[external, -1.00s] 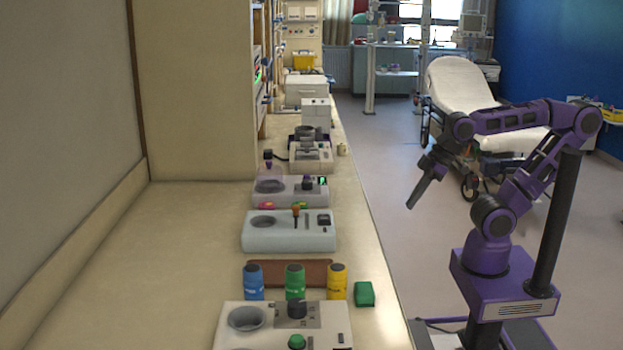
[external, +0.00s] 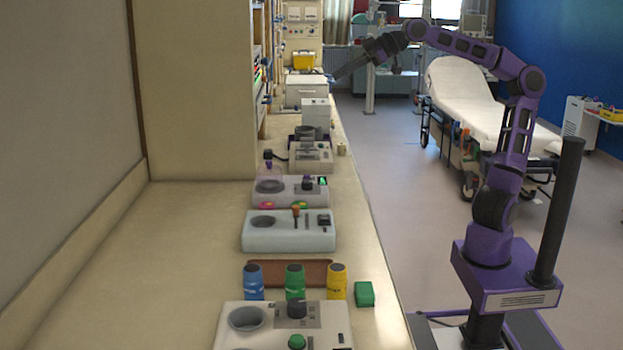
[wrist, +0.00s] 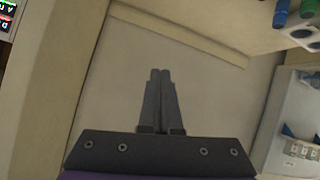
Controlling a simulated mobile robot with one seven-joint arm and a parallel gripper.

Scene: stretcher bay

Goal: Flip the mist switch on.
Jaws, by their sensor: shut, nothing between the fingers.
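I cannot tell for sure which control is the mist switch. In the external view, a pale unit with a clear vessel (external: 269,177) on the counter has a small green-lit control (external: 322,181) at its right. A pale grey unit (external: 290,240) nearer has an orange-topped lever (external: 296,210) and a dark control (external: 324,220). My gripper (external: 335,78) is raised near the counter's far right edge, pointing left and down. In the wrist view my gripper (wrist: 160,72) is shut and empty. A pale unit with several small switches (wrist: 302,148) is at its right, apart from the fingers.
Several more units stand along the counter (external: 160,270), including a white box (external: 306,92). Blue, green and yellow jars and a green block (external: 364,293) are near the front. A tall cabinet (external: 200,90) borders the left.

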